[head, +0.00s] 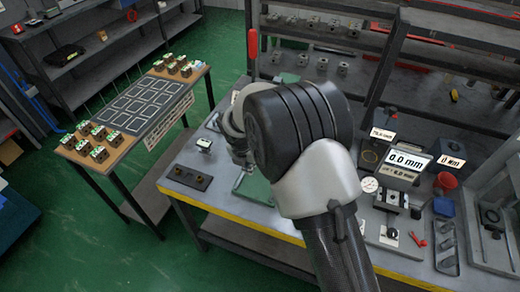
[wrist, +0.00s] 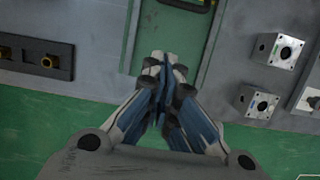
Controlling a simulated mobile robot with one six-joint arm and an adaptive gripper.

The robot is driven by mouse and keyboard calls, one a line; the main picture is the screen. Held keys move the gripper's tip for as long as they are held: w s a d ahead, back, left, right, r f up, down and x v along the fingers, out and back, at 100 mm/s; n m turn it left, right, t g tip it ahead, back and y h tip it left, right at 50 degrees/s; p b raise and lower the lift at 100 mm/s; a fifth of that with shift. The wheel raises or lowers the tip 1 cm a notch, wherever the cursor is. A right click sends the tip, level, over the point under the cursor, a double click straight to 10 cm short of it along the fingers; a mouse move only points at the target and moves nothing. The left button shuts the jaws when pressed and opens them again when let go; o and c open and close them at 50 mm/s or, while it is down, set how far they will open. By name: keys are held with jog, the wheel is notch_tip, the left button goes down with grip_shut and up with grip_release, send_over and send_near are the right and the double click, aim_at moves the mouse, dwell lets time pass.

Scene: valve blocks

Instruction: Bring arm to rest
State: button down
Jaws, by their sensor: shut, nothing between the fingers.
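My gripper (wrist: 164,68) is in the middle of the wrist view. Its fingertips meet, with nothing between them. It is above the front part of the grey workbench (wrist: 100,20), over or near a green strip on the bench. In the head view my arm reaches over the bench and hides the gripper. I cannot tell the exact height of the fingertips above the bench.
Metal valve blocks (wrist: 277,50) lie right of my gripper, and a dark plate with brass fittings (wrist: 48,62) lies left. A display (head: 408,160) and a red cup (head: 445,182) stand on the bench's right side. A side table (head: 85,165) holds more blocks at left.

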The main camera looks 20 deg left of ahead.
jog(key=s+d+r+m, duration=0.3)
jog(key=d+r+m, duration=0.6)
jog(key=d+r, duration=0.2)
jog(key=s+d+r+m, duration=0.4)
jog(key=d+r+m, duration=0.4)
jog(key=d+r, duration=0.35)
jog(key=s+d+r+m+t, duration=0.1)
jog(key=s+d+r+m, duration=0.1)
jog(key=s+d+m, duration=0.3)
jog(key=s+d+r+m, duration=0.1)
jog(key=s+d+m, duration=0.5)
jog(key=s+m, duration=0.6)
jog(key=s, duration=0.3)
jog(key=shift+r+m+t, duration=0.4)
